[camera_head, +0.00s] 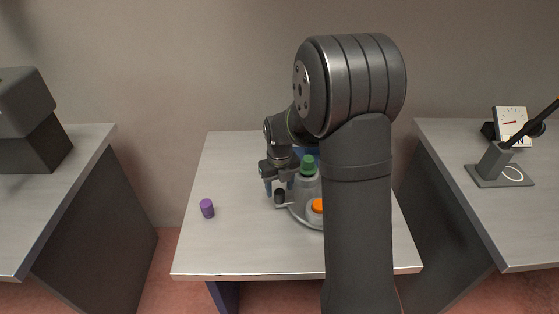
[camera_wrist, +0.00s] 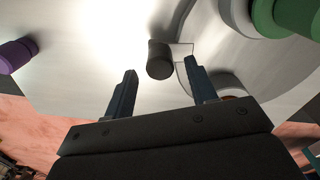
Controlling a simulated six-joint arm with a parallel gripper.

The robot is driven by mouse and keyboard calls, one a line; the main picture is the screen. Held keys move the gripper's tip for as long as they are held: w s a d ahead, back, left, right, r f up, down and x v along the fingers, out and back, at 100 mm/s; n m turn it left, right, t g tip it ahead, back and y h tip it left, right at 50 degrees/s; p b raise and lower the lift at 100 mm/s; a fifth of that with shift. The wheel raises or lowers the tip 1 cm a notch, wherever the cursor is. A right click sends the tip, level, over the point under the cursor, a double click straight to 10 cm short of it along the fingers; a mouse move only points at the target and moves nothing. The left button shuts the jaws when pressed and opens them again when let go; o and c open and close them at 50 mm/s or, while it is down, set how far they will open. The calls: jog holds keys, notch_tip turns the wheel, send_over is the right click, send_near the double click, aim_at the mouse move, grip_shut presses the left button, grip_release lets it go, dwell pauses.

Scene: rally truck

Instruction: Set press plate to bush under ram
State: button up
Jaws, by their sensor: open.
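The press plate (camera_head: 297,214) is a round grey disc on the middle table, partly behind my arm. A dark knob (camera_head: 279,196) stands on a tab at its left edge. A green part (camera_head: 308,165) and an orange part (camera_head: 317,206) sit on the plate. My gripper (camera_head: 279,188) is open and points down near the knob. In the wrist view the knob (camera_wrist: 159,60) shows between the open fingertips, just ahead of them; I cannot tell whether they touch it. The plate (camera_wrist: 215,35) curves at the right there. I cannot make out the ram; my arm hides much of that area.
A purple cylinder (camera_head: 207,208) stands apart on the left of the table (camera_head: 240,255). A dark blue thing (camera_head: 306,151) shows partly behind the green part. Side tables stand left and right, with a gauge (camera_head: 512,122) on the right one. The table's front left is clear.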

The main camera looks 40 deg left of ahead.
notch_tip(320, 180, up, 14)
dwell(0.3)
jog(key=shift+r, duration=0.1)
jog(key=shift+s+d+f, duration=0.1)
jog(key=shift+d+f, duration=0.1)
jog(key=shift+d, duration=0.05)
jog(key=c, duration=0.6)
jog(key=s+d+f+y, duration=0.1)
jog(key=d+f, duration=0.1)
jog(key=d, duration=0.1)
jog(key=s+d+f, duration=0.1)
jog(key=d+f, duration=0.1)
jog(key=d, duration=0.1)
jog(key=s+d+f+t+y, duration=0.1)
jog(key=d+f, duration=0.1)
jog(key=shift+s+d+f+y, duration=0.3)
jog(key=shift+s+d+f, duration=0.1)
grip_shut()
jog(key=x, duration=1)
jog(key=shift+w+a, duration=0.25)
jog(key=shift+a, duration=0.35)
jog(key=shift+w+a, duration=0.25)
jog(key=shift+a, duration=0.35)
jog(key=shift+w+a, duration=0.25)
jog(key=shift+a, duration=0.4)
